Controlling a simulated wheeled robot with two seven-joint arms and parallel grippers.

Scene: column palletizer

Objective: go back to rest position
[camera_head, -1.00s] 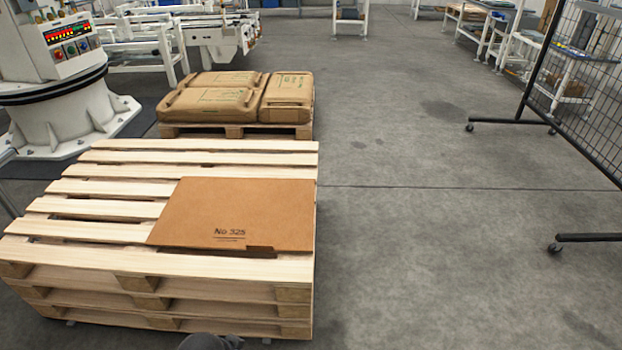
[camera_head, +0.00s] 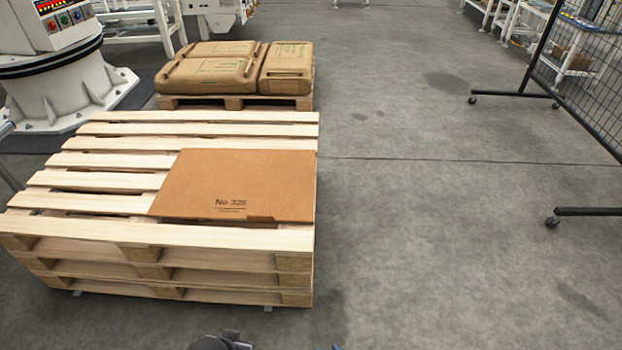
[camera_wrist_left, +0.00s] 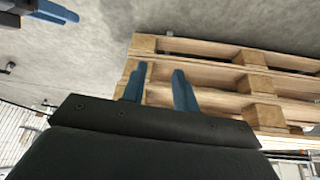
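My left gripper (camera_wrist_left: 158,72) shows in the left wrist view with two blue fingers apart and nothing between them. The pallet stack stands beyond the fingers, with no contact that I can make out. In the head view, a dark part of my left arm shows at the bottom edge, in front of the pallet stack. A blue piece at the upper left of the wrist view looks like a finger of my right gripper (camera_wrist_left: 52,12); its opening cannot be made out. A small blue tip also shows at the head view's bottom edge.
A stack of wooden pallets (camera_head: 70,228) stands ahead on the left, with a flat brown cardboard sheet (camera_head: 240,180) on top. Behind it, a pallet (camera_head: 235,103) bears brown sacks (camera_head: 210,72). A white machine base (camera_head: 60,95) is far left. A black mesh fence (camera_head: 590,75) stands right; floor between is clear.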

